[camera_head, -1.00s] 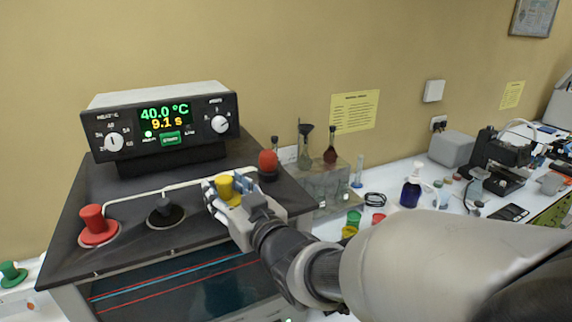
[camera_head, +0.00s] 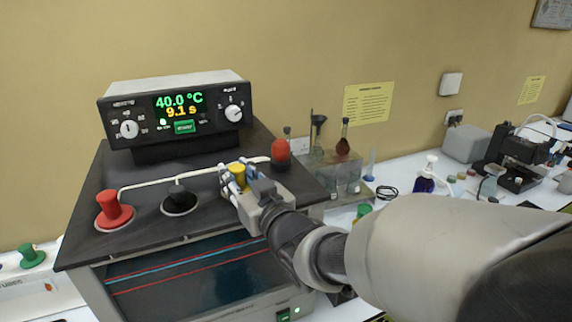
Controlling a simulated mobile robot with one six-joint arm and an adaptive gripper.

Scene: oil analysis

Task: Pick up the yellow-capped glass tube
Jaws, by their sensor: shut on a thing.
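The yellow cap (camera_head: 237,168) of the glass tube shows on the right part of the dark top of the bath unit. My gripper (camera_head: 236,179) is shut on it, with its fingers around the cap. The glass below the cap is hidden by the fingers and the bath top, so I cannot tell how deep it sits. My arm reaches in from the lower right.
The bath unit's dark top (camera_head: 140,235) also bears a red cap (camera_head: 114,209), a black cap (camera_head: 180,198) and a red-orange knob (camera_head: 280,151). A control box (camera_head: 180,110) stands behind. A green cap (camera_head: 31,256) is at far left. Flasks (camera_head: 342,146) stand right.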

